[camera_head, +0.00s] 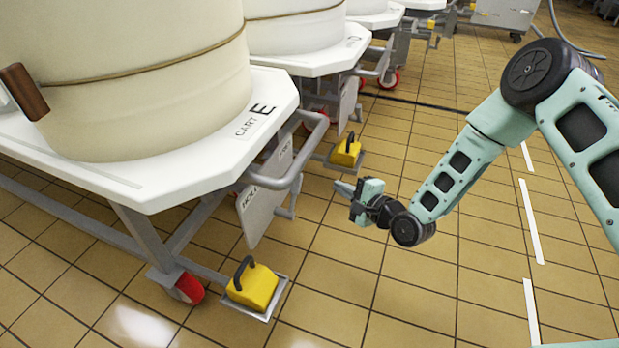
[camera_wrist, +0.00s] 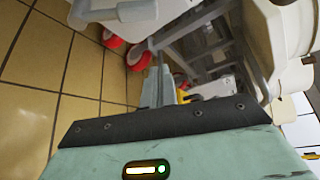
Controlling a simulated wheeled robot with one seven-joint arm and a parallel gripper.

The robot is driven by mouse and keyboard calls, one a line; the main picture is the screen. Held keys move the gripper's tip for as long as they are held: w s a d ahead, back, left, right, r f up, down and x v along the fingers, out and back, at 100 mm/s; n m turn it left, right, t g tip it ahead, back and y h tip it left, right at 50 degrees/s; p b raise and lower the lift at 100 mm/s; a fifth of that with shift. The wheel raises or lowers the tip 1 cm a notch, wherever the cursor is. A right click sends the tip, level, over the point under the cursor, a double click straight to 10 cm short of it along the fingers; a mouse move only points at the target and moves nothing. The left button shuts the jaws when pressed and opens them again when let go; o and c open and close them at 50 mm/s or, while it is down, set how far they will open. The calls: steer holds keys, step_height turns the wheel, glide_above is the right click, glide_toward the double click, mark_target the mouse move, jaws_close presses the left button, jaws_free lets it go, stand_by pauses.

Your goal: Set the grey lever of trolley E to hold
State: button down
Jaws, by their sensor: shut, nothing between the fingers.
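Trolley E (camera_head: 150,180) is a white-topped cart with a large cream vat, marked "CART E" at its corner. A pale plate (camera_head: 262,205) hangs under its near end, with lettering that seems to read "HOLD" at its lower left and a smaller word higher up. A curved grey bar (camera_head: 283,180) passes in front of the plate. A short grey piece (camera_head: 291,205) shows at the plate's right edge; I cannot tell which part is the lever. My gripper (camera_head: 340,187) is shut and empty, right of the plate and apart from it. Its fingers show in the wrist view (camera_wrist: 157,88).
A yellow block with a dark handle (camera_head: 252,288) sits on a low tray at trolley E's foot. Another yellow block (camera_head: 346,153) stands by the cart behind. Red wheels (camera_wrist: 137,55) and grey framing show in the wrist view. Tiled floor (camera_head: 420,290) is clear at right.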

mark_target(294, 194)
steer(key=b+x, duration=0.6)
steer(key=x, duration=0.4)
steer(key=shift+s+a+r+b, duration=0.4)
steer(key=shift+s+a, duration=0.1)
steer(key=shift+s, duration=0.25)
steer(key=shift+s+a+r+b, duration=0.4)
steer(key=shift+s+a, duration=0.1)
steer(key=shift+s, duration=0.3)
steer(key=shift+r, duration=0.15)
